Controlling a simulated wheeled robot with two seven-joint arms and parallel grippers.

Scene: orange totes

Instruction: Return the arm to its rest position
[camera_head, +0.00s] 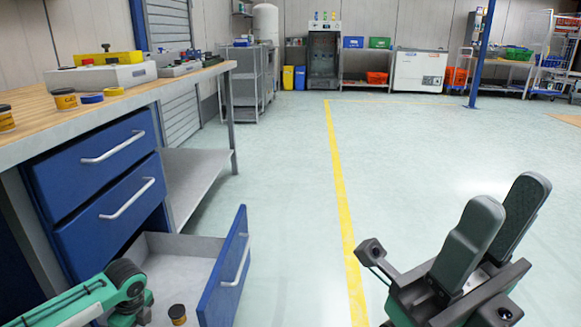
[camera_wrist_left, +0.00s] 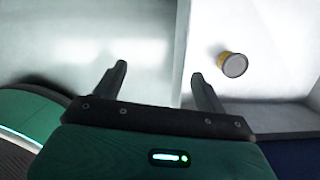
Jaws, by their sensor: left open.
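My left arm comes in low at the left in the head view, beside the open bottom drawer (camera_head: 192,270) of the blue cabinet; its fingers do not show there. In the left wrist view my left gripper (camera_wrist_left: 158,70) is open, with nothing between its fingers. A small can (camera_wrist_left: 234,65) with a yellow band lies in the drawer beyond the right-hand finger, apart from it; it also shows in the head view (camera_head: 177,314). My right gripper (camera_head: 510,195) is at the lower right, its two fingers apart and empty above the floor.
The wooden worktop (camera_head: 40,110) holds more cans (camera_head: 65,98) and a grey control box (camera_head: 100,75). Two blue drawers (camera_head: 105,155) above the open one are closed. The floor (camera_head: 280,180) in the middle is clear, with a yellow line (camera_head: 341,190). Shelves and bins stand far back.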

